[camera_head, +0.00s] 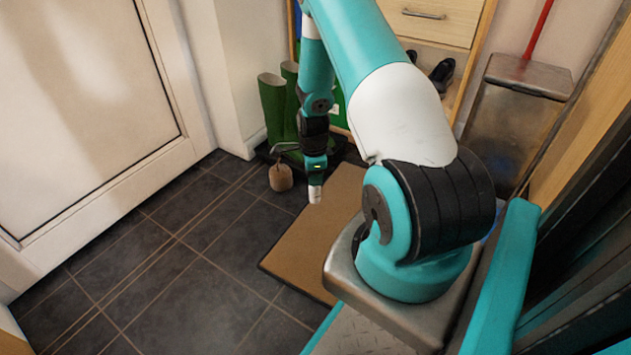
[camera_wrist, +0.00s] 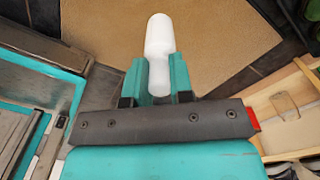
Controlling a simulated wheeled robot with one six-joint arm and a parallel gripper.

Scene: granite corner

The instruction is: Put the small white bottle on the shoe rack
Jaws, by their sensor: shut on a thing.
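The small white bottle (camera_wrist: 160,42) is between the two teal fingers of my gripper (camera_wrist: 160,82) in the wrist view. The fingers are shut on it, and its rounded end sticks out beyond them. In the head view the white bottle (camera_head: 315,194) shows below my gripper (camera_head: 315,178), in the air over the floor by the mat. The wooden shoe rack (camera_head: 484,14) stands at the back, with a drawer and dark shoes (camera_head: 442,74) below it. My arm hides much of the rack in the head view.
A brown doormat (camera_head: 306,245) lies on dark floor tiles (camera_head: 190,285). Green boots (camera_head: 274,108) stand at the back, with a brown object (camera_head: 281,178) in front of them. A metal dustpan (camera_head: 515,115) with a red handle is at the right. A white door (camera_head: 85,110) is at the left.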

